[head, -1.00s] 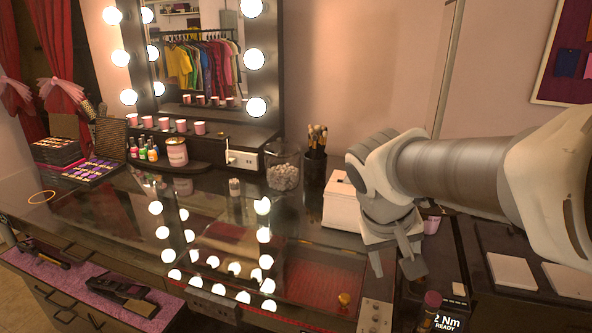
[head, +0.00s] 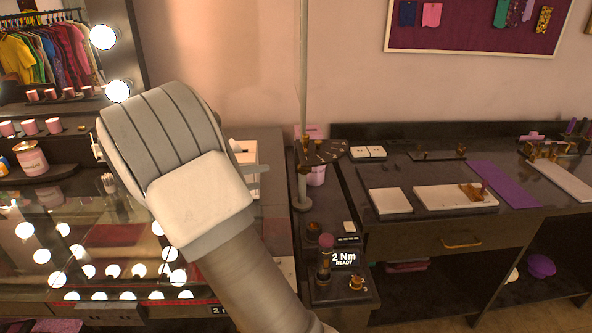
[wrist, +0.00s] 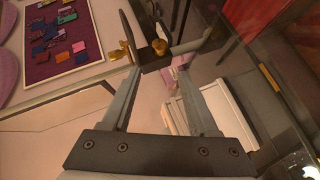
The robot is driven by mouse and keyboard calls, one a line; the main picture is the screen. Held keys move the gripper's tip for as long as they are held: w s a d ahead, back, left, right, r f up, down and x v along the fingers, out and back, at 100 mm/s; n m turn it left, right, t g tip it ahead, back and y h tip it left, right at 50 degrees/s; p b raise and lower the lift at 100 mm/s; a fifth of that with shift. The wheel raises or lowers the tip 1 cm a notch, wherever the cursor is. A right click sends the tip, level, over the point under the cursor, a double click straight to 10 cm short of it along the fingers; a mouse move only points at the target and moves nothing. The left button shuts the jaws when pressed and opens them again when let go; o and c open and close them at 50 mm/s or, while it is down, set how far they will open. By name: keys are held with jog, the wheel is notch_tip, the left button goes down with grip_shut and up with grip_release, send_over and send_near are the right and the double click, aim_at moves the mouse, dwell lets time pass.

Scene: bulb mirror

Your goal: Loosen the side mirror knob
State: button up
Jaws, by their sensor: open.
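In the wrist view, a round brass knob (wrist: 160,46) sits on a dark bracket (wrist: 185,47). A brass winged piece (wrist: 122,52) is at the bracket's left end. I cannot tell for certain which one is the side mirror knob. My gripper (wrist: 158,72) is open and empty. Its two fingers point toward the bracket, with the round knob between their lines, just past the tips. Contact cannot be told.
A thin upright pole (head: 303,90) stands right of my arm on a dark unit with a screen (head: 344,258) reading 2 Nm READY. A workbench (head: 420,232) with white and purple pads is at right. The lit vanity counter (head: 40,190) is at left.

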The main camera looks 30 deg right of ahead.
aim_at(302, 170)
jog(key=p+x, duration=0.1)
jog(key=x, duration=1.6)
jog(key=shift+d, duration=0.25)
jog(key=shift+c, duration=0.2)
grip_shut()
